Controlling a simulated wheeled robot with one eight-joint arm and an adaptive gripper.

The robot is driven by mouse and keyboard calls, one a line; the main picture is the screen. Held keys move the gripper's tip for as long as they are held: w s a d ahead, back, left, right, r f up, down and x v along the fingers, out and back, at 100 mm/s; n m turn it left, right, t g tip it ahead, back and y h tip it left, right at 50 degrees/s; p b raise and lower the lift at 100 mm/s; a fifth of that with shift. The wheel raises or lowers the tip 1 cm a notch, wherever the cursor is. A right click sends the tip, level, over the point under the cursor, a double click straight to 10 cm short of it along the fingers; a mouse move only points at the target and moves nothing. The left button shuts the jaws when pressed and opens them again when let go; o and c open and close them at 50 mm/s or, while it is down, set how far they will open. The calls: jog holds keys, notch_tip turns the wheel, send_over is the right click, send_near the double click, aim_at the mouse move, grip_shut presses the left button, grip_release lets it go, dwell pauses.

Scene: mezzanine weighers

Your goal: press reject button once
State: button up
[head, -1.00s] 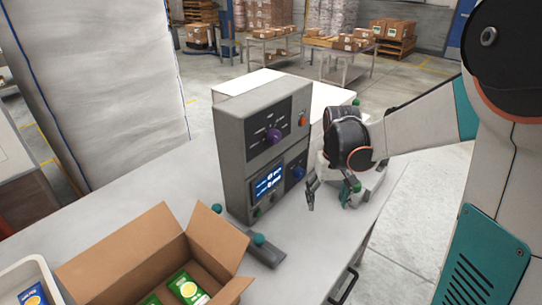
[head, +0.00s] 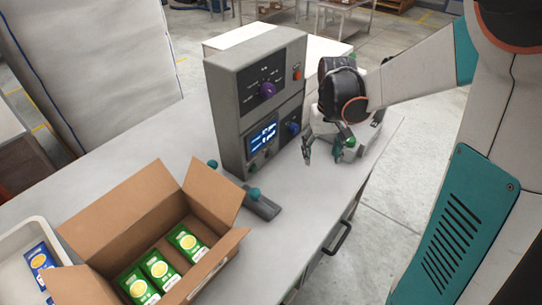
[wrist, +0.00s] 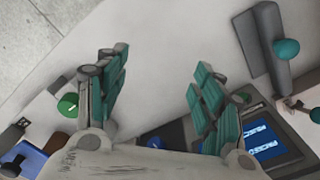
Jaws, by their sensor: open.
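A grey control box (head: 228,115) stands on the white table. Its front has a purple dial (head: 267,90), an orange-red button (head: 297,75), a lit screen (head: 263,137), a blue knob (head: 293,127) and small dark controls below the screen. I cannot read which control is marked reject. My gripper (head: 327,152) is open and empty, right of the box and in front of a low device with a green button (head: 351,142). In the wrist view my gripper (wrist: 158,62) has its teal fingers spread over bare table; the screen (wrist: 265,138) and blue knob (wrist: 155,143) show below.
A grey bar with teal balls (head: 262,207) lies before the control box. An open cardboard box (head: 115,208) with several green packets stands at front left, beside a white tray (head: 22,238) holding a blue packet. A tall pale panel stands at the back left.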

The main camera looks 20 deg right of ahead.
grip_shut()
dwell(1.2)
